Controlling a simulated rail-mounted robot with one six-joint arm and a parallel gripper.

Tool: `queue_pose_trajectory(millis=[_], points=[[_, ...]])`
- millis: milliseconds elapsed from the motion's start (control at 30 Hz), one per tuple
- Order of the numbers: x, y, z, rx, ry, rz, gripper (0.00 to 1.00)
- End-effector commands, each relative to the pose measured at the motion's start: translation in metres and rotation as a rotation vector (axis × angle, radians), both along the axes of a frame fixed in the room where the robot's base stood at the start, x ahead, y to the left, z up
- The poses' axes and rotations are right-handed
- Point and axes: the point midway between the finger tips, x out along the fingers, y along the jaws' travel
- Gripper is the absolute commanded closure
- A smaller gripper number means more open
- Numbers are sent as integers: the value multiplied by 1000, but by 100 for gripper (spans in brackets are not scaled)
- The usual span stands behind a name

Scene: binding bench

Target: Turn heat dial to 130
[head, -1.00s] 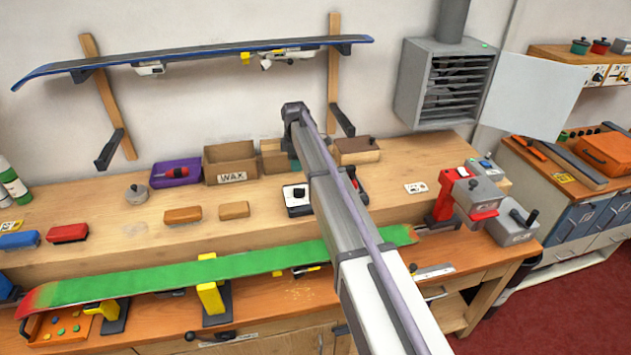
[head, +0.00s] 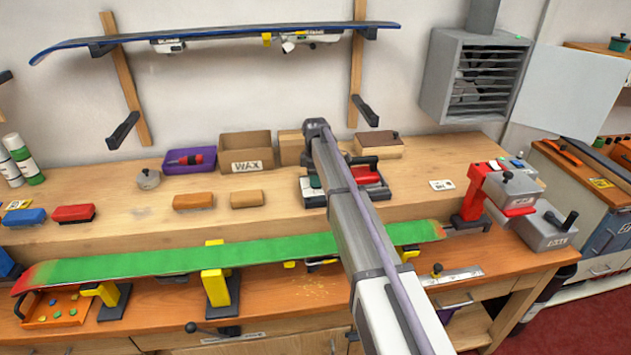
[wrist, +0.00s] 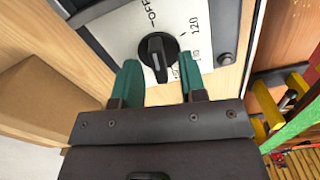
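The heat dial is a black knob (wrist: 158,52) on a white plate (wrist: 190,15) marked OFF and 120, with other figures partly covered. A light mark shows on the knob's lower edge in the wrist view; its exact setting is unclear. My gripper (wrist: 160,72) is open, its two green fingers on either side of the knob's near part. I cannot tell whether they touch it. In the head view, a green finger of my gripper (head: 315,182) shows over the dial unit (head: 312,199), and my arm hides most of the dial.
A red-topped iron (head: 366,175) sits just right of my arm. A cardboard WAX box (head: 246,153) and a purple tray (head: 190,167) stand behind to the left. A green ski (head: 180,262) lies clamped in front.

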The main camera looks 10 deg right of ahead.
Motion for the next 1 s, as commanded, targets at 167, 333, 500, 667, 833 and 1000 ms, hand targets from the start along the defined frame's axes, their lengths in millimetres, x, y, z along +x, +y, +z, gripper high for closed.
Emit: queue_pose_trajectory(millis=[167,333,500,667,833,1000], points=[[0,0,0,0,0,0,78],[0,0,0,0,0,0,94],[0,0,0,0,0,0,100],[0,0,0,0,0,-5,100],[0,0,0,0,0,-38,100],[0,0,0,0,0,-116,100]])
